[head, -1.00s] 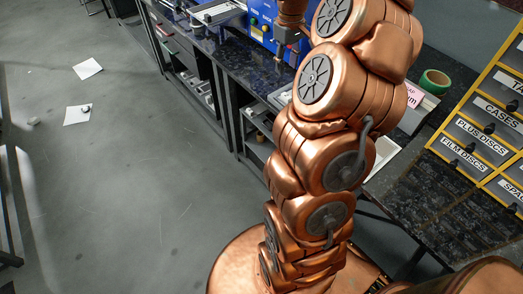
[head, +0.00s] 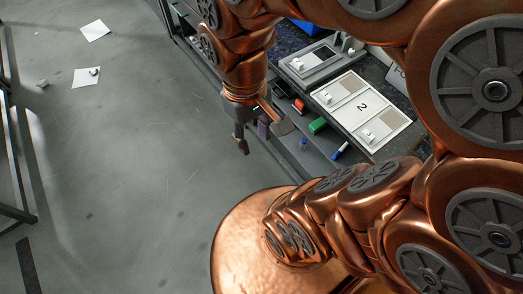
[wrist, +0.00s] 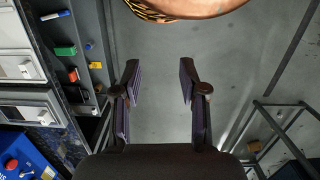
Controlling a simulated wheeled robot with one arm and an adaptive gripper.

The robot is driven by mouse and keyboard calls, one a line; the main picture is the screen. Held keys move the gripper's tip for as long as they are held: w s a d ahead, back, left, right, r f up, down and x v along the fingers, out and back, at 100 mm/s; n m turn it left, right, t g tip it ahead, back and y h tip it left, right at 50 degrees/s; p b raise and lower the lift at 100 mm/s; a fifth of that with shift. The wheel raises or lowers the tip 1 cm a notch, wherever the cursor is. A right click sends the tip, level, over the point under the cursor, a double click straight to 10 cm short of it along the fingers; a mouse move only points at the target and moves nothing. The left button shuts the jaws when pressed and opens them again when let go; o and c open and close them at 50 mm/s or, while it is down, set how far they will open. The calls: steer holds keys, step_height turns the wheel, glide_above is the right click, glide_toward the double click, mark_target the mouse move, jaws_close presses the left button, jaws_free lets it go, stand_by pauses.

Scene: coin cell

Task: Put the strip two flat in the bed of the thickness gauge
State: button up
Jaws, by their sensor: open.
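My gripper (head: 257,140) hangs low over the front edge of the bench, its fingers pointing down. In the wrist view my gripper (wrist: 160,82) is open, with nothing between its fingers and grey floor beyond. A white board marked "2" (head: 343,118), with a grey square and a small white block at each end, lies on the bench to its right. I cannot tell if it is strip two. A grey device with a dark flat panel (head: 320,57), perhaps the thickness gauge, stands behind it. No strip shows clearly on its panel.
Markers, among them a green one (head: 318,126), lie on a lower ledge by the bench edge. A blue box with a red button (wrist: 14,164) is at the wrist view's lower left. Open floor (head: 140,190) is on the left.

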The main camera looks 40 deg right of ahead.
steer(key=shift+m, duration=0.3)
steer(key=s, duration=0.1)
steer(key=s+f, duration=0.1)
steer(key=s, duration=0.1)
steer(key=shift+s+a+f, duration=0.15)
steer(key=shift+s+a, duration=0.2)
steer(key=shift+a, duration=0.05)
step_height(320, 180, up, 5)
steer(key=p, duration=0.4)
steer(key=shift+f+p, duration=0.2)
steer(key=shift+p, duration=0.1)
steer(key=shift+d, duration=0.1)
